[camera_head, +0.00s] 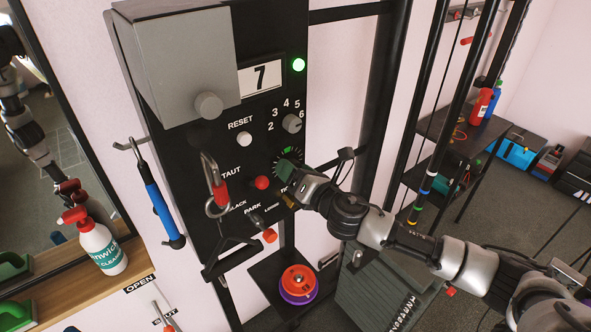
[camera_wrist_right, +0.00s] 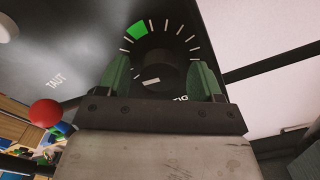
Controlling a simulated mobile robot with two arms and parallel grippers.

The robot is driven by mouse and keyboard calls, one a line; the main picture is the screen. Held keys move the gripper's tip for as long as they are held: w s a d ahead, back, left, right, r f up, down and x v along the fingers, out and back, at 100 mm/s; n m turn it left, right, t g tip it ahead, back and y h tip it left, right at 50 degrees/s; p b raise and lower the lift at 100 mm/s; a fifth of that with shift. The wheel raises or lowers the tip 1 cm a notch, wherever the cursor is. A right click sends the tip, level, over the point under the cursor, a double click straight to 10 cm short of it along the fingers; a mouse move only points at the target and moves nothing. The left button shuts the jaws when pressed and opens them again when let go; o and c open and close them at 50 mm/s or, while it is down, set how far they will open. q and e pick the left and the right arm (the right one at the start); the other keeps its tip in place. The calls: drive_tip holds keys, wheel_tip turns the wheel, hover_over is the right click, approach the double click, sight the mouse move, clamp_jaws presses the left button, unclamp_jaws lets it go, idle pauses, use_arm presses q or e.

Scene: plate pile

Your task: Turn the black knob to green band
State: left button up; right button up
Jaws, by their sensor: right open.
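The black knob (camera_wrist_right: 158,72) is on the dark panel, inside a dial of white ticks. A white mark on its face lies nearly sideways in the right wrist view. The green band (camera_wrist_right: 136,30) is at the dial's upper left there, away from the white mark. My right gripper (camera_wrist_right: 161,80) is open, with one green finger on each side of the knob. I cannot tell whether the fingers touch it. In the head view my right gripper (camera_head: 289,176) is at the panel's right side and largely hides the knob. My left gripper is not in view.
A red ball-ended lever (camera_head: 261,183) is close left of my gripper. The panel (camera_head: 190,150) also has a numbered selector knob (camera_head: 292,123), a white reset button (camera_head: 244,139) and a hanging red-handled clip (camera_head: 220,190). A red and purple stack (camera_head: 298,284) stands below.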

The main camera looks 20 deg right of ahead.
drive_tip(key=shift+c, duration=0.4)
drive_tip(key=c, duration=0.9)
drive_tip(key=shift+o, duration=0.2)
drive_tip(key=shift+r+m+p, duration=0.15)
drive_tip(key=shift+m+p, duration=0.8)
drive_tip(key=shift+m, duration=6.85)
